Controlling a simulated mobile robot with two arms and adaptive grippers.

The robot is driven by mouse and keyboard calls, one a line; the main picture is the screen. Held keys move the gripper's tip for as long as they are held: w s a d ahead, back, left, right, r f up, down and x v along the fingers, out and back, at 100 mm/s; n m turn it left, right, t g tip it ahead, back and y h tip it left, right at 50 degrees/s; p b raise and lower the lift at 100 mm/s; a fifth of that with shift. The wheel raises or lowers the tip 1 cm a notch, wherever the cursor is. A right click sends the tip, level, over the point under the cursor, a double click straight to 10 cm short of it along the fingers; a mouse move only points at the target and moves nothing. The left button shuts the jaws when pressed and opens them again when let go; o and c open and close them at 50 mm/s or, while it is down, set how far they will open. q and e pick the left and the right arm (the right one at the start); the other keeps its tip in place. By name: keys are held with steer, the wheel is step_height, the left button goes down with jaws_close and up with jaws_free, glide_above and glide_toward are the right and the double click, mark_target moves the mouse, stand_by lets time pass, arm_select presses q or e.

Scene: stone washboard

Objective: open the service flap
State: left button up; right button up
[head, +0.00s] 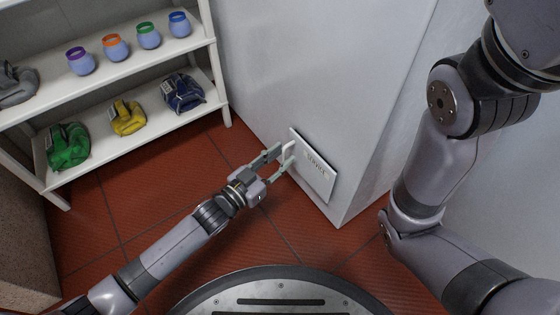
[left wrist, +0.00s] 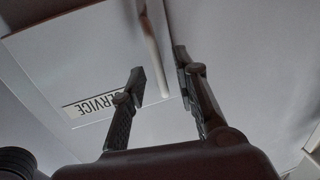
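The service flap (head: 318,178) is a white square panel with a "SERVICE" label, low on the side of a pale grey cabinet. It looks shut or nearly so. It also shows in the left wrist view (left wrist: 90,50). A pale bar handle (head: 288,150) stands out near its left edge. My left gripper (head: 284,155) is at the handle with its fingers apart. In the left wrist view the handle (left wrist: 153,50) runs between the two open fingers (left wrist: 158,68), with gaps visible beside it. My right gripper is out of view; only its arm shows at the right.
The grey cabinet (head: 300,60) fills the middle back. A white shelf unit (head: 130,132) at the left holds several jars (head: 115,48) and bags (head: 128,117). The red tiled floor (head: 140,200) is clear in front of the flap.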

arm_select(q)
steer(key=shift+w+d, duration=0.1)
steer(key=shift+c, duration=0.4)
jaws_close()
stand_by(0.5)
